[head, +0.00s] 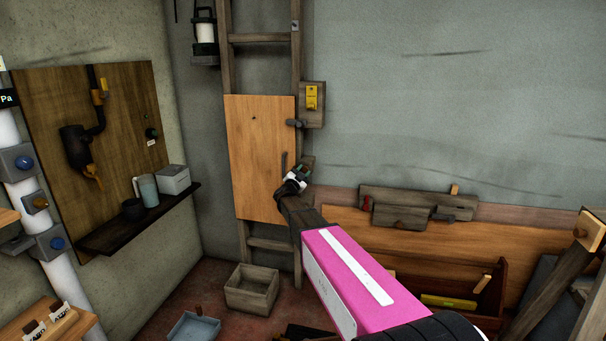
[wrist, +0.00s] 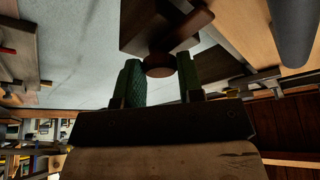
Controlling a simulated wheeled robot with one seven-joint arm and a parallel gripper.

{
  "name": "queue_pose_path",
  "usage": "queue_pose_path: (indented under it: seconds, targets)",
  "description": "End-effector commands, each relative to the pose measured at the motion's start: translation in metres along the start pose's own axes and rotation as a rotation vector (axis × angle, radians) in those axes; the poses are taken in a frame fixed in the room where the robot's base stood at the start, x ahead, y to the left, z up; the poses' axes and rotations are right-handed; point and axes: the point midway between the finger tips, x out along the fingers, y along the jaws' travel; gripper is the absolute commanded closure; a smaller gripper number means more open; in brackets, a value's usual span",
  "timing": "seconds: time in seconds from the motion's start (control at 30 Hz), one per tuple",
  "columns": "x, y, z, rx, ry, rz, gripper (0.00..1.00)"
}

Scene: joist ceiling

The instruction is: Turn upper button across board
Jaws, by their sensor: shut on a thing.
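The board (head: 262,150) is an orange-brown wooden panel standing against the ladder. The upper button (head: 294,123) is a dark grey piece at the board's upper right edge, by a small wooden block with a yellow plate (head: 312,97). My gripper (head: 299,174) is lower, at the board's right edge, beside a brown wooden block (head: 309,163). In the wrist view my gripper's green fingers (wrist: 162,80) are closed around a round brown knob (wrist: 159,65) under a dark wooden block (wrist: 160,25). The head view hides this knob behind my gripper.
A dark upright piece (head: 284,161) is on the board near my gripper. A wooden box (head: 252,288) stands on the floor below. A lantern (head: 204,35) hangs left of the ladder.

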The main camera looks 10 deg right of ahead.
Motion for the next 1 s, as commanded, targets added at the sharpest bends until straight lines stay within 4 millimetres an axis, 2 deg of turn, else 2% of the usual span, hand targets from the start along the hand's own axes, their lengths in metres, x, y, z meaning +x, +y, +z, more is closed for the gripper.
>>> queue_pose_path:
  seconds: [0.3,0.83,0.87,0.9,0.93,1.0]
  targets:
    - [-0.0007,-0.0004,0.0003,0.11,-0.001,0.047,0.89]
    - [-0.0007,-0.0003,0.0,0.132,-0.001,0.056,0.89]
    - [-0.0007,-0.0003,0.0,0.132,-0.001,0.056,0.62]
    - [-0.0006,-0.0003,0.0,0.132,-0.001,0.056,0.49]
    - [-0.0006,-0.0004,0.0,0.132,-0.001,0.055,0.4]
    - [-0.0005,-0.0005,-0.0001,0.131,-0.001,0.055,0.4]
